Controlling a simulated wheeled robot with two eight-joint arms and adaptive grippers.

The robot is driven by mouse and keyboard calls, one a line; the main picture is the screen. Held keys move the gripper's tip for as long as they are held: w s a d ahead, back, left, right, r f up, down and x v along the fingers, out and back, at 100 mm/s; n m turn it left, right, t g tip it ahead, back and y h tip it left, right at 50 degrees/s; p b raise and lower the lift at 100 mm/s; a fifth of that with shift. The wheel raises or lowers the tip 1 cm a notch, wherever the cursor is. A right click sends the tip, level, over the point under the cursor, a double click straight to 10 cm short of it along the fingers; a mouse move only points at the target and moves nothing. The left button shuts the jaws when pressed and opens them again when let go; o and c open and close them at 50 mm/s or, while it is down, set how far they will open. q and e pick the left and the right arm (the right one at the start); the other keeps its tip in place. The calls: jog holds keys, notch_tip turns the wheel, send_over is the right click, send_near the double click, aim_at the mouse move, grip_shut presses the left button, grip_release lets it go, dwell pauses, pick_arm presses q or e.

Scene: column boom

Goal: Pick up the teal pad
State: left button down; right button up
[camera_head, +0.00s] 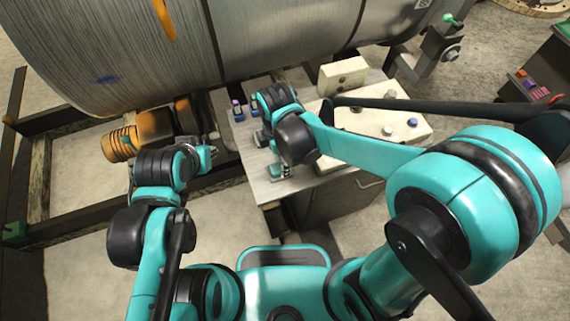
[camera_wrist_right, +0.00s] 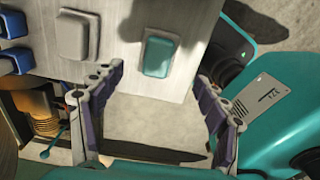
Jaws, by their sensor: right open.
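The teal pad (camera_wrist_right: 158,57) lies on the pale worktop, close to its edge, in the wrist view. In the head view it shows small near the worktop's front left corner (camera_head: 276,170). My right gripper (camera_wrist_right: 160,76) is open and empty; its fingers frame the pad's near end in the picture, with no visible contact. In the head view my right wrist covers much of this area. My left gripper (camera_head: 207,151) is beside the worktop's left edge, too small to read.
A grey pad (camera_wrist_right: 75,34) sits left of the teal one, with blue blocks (camera_wrist_right: 11,41) beyond it. A cream panel (camera_head: 385,122) with knobs covers the worktop's right. A large grey drum (camera_head: 270,40) and an orange motor (camera_head: 122,143) stand behind and left.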

aim_at(279, 167)
jog(key=shift+s+a+f+b, duration=0.2)
jog(key=shift+s+f, duration=0.05)
jog(key=shift+f, duration=0.25)
jog(key=shift+s+a+f+b, duration=0.15)
jog(key=shift+s+a+f, duration=0.1)
jog(key=shift+f, duration=0.2)
jog(key=f, duration=0.1)
jog(key=w+f+b, duration=0.1)
jog(key=f, duration=0.1)
jog(key=w+d+f+b, duration=0.1)
jog(key=f, duration=0.1)
jog(key=shift+d, duration=0.1)
jog(key=shift+w+d+f, duration=0.15)
jog(key=shift+f, duration=0.15)
jog(key=shift+s+a+r, duration=0.2)
jog(key=shift+s+a, duration=0.1)
jog(key=shift+s, duration=0.05)
jog(key=shift+s+a, duration=0.1)
jog(key=shift+a, duration=0.05)
jog(key=c, duration=0.4)
jog(key=shift+s, duration=0.1)
jog(key=c, duration=0.9)
pick_arm(q)
jog(key=f, duration=0.3)
jog(key=shift+s+a, duration=0.35)
jog(key=shift+s, duration=0.05)
pick_arm(e)
jog(key=shift+o, duration=0.2)
